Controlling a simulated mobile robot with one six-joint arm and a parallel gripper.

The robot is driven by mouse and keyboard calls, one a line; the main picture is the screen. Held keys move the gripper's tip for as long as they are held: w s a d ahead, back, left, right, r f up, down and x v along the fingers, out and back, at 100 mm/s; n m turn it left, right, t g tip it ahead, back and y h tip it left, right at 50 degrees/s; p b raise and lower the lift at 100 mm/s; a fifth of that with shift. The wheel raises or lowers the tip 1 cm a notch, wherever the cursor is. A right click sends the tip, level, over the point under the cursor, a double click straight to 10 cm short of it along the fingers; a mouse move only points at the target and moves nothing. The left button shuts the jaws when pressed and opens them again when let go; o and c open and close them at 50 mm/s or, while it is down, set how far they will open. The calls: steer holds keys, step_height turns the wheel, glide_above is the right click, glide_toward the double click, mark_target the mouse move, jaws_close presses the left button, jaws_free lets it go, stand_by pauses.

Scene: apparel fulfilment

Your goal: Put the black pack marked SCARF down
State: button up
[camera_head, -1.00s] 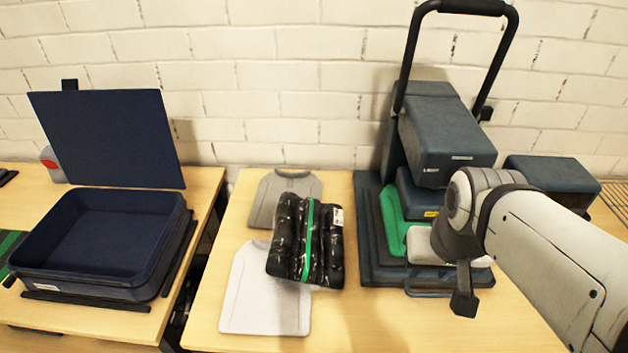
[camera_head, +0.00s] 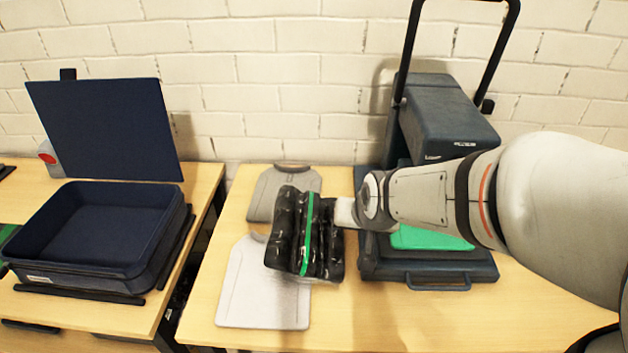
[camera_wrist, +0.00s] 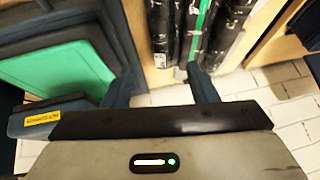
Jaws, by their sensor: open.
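The black pack (camera_head: 306,235) is glossy and ribbed with a green stripe. It lies across a grey shirt-shaped sheet (camera_head: 270,190) and a white one (camera_head: 262,300) on the middle table. I cannot read its marking. In the wrist view the pack (camera_wrist: 172,30) shows at the top, just beyond my fingers. My gripper (camera_wrist: 157,68) is open; its pale body shows at the pack's right edge in the head view. The fingertips are hidden there, and I cannot tell whether they touch the pack.
A dark press (camera_head: 440,120) with a tall handle and green pad (camera_head: 430,238) stands right of the pack, under my arm. An open, empty navy box (camera_head: 100,230) stands on the left table, with a gap between the tables. The middle table's front is clear.

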mark_target(312, 222)
steer(key=w+a+f+t+b, duration=0.1)
steer(key=w+a+f, duration=0.1)
steer(key=f, duration=0.1)
steer(key=w+a+f+t, duration=0.1)
steer(key=w+a+f, duration=0.1)
steer(key=w, duration=0.1)
steer(key=w+a+f+m+b, duration=0.1)
steer(key=w+a+f, duration=0.2)
steer(key=shift+f+t+y+b, duration=0.3)
steer(key=shift+t+y, duration=0.1)
steer(key=shift+a+x, duration=0.15)
steer(key=shift+x, duration=1.8)
steer(key=shift+a+x, duration=0.1)
steer(key=shift+x, duration=1.9)
steer(key=shift+r, duration=0.15)
steer(key=shift+c, duration=0.2)
steer(key=c, duration=1.1)
